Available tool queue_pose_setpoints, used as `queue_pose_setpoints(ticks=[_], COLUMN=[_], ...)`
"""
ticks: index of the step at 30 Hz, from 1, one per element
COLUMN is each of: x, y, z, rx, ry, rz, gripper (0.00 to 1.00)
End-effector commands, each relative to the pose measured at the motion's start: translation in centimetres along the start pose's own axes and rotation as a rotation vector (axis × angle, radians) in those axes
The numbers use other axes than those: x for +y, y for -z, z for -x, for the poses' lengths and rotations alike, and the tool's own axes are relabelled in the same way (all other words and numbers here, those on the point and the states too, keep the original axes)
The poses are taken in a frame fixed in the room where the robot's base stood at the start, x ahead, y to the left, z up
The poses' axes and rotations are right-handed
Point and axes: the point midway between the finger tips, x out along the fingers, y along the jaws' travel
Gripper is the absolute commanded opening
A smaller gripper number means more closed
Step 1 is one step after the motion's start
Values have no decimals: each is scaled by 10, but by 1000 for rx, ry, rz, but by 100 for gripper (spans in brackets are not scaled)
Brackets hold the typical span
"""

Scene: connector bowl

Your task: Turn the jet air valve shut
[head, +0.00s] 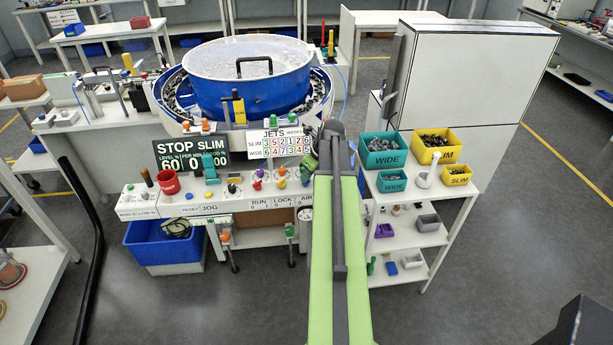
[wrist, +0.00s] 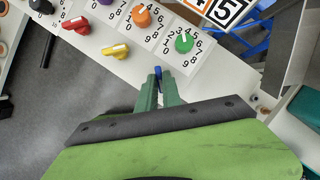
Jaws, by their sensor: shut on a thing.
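In the wrist view, my gripper (wrist: 159,78) has its two green fingers closed on a small blue handle (wrist: 158,70) just off the front edge of the white control panel. The handle appears to be that of the jet air valve; the valve body is hidden by the fingers, so its angle is hard to tell. In the head view, my green arm reaches forward over the right end of the control panel (head: 205,207), by the partly covered AIR label (head: 305,197). The arm hides the handle and most of the gripper there.
A green knob (wrist: 184,42), an orange knob (wrist: 141,16) and a yellow switch (wrist: 115,50) sit close by. A blue-rimmed bowl feeder (head: 246,75) stands behind the panel. A table with teal bins (head: 384,151) and yellow bins (head: 436,146) stands at the right.

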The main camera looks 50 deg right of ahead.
Motion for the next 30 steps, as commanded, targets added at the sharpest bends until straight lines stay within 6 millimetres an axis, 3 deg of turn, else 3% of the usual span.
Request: queue_pose_setpoints(ticks=[11,30], x=[-4,-9], y=[0,-4], z=[-1,-2], rx=[2,1], ry=[-75,-304], rz=[168,725], gripper=[0,0])
